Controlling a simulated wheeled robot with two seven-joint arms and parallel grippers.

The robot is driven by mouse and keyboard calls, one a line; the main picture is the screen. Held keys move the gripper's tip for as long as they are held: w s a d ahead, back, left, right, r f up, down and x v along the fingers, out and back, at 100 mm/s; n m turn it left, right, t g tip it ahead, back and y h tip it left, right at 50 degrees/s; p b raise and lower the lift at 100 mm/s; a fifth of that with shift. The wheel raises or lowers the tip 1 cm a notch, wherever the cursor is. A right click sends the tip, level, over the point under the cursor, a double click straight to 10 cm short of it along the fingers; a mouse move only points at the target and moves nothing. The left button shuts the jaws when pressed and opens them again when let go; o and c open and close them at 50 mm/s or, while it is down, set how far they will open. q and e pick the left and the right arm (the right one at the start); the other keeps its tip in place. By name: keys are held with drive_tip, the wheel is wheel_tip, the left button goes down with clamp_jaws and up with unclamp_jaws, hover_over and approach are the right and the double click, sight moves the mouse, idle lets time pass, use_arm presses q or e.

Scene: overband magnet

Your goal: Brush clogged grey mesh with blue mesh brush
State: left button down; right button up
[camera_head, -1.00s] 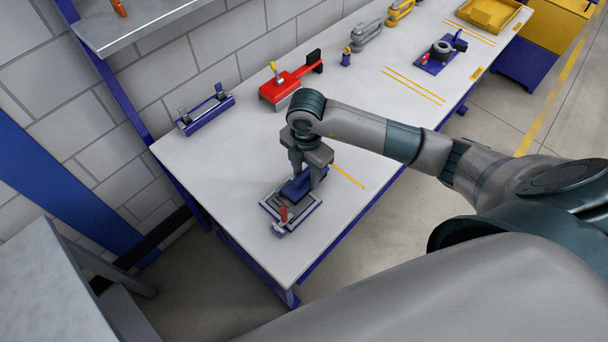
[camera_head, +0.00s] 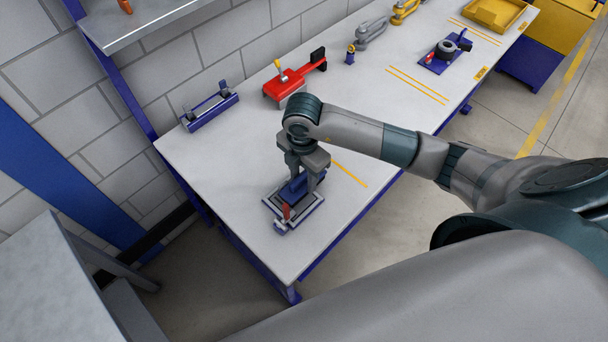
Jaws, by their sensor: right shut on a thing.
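The blue mesh brush (camera_head: 294,189) is between the fingers of my right gripper (camera_head: 304,180), which is shut on it. The brush is over the grey mesh (camera_head: 277,203), which lies in a blue-edged frame near the near left end of the table. A small red handle (camera_head: 286,211) stands at the frame's near edge. The brush and gripper hide much of the mesh, so I cannot tell how clogged it is or whether the bristles touch it. My left gripper is not in view.
The table (camera_head: 225,160) also carries a blue rack (camera_head: 210,110), a red tool (camera_head: 292,82), a blue fixture with a dark ring (camera_head: 445,50), grey and yellow shackles (camera_head: 371,34) and a yellow tray (camera_head: 494,14). A block wall borders the back. Table right of my gripper is clear.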

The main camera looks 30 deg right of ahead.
drive_tip(key=shift+d, duration=0.1)
drive_tip(key=shift+w+d+f, duration=0.1)
drive_tip(key=shift+w+d, duration=0.05)
drive_tip(key=shift+d, duration=0.35)
drive_tip(key=shift+w+d+f, duration=0.1)
drive_tip(key=shift+w+d, duration=0.05)
drive_tip(key=shift+d, duration=0.3)
drive_tip(key=shift+a, duration=0.1)
drive_tip(key=shift+s+a+r, duration=0.1)
drive_tip(key=shift+s+a, duration=0.1)
drive_tip(key=shift+a, duration=0.3)
drive_tip(key=shift+s+a, duration=0.2)
drive_tip(key=shift+a, duration=0.3)
drive_tip(key=shift+d, duration=0.1)
drive_tip(key=shift+w+d+r, duration=0.1)
drive_tip(key=shift+w+d, duration=0.15)
drive_tip(key=shift+d, duration=0.3)
drive_tip(key=shift+w+d+r, duration=0.1)
drive_tip(key=shift+w+d, duration=0.1)
drive_tip(key=shift+d, duration=0.3)
drive_tip(key=shift+a, duration=0.15)
drive_tip(key=shift+s+a+f, duration=0.1)
drive_tip(key=shift+s+a, duration=0.1)
drive_tip(key=shift+a, duration=0.3)
drive_tip(key=shift+s+a+f, duration=0.1)
drive_tip(key=shift+s+a, duration=0.05)
drive_tip(key=shift+a, duration=0.3)
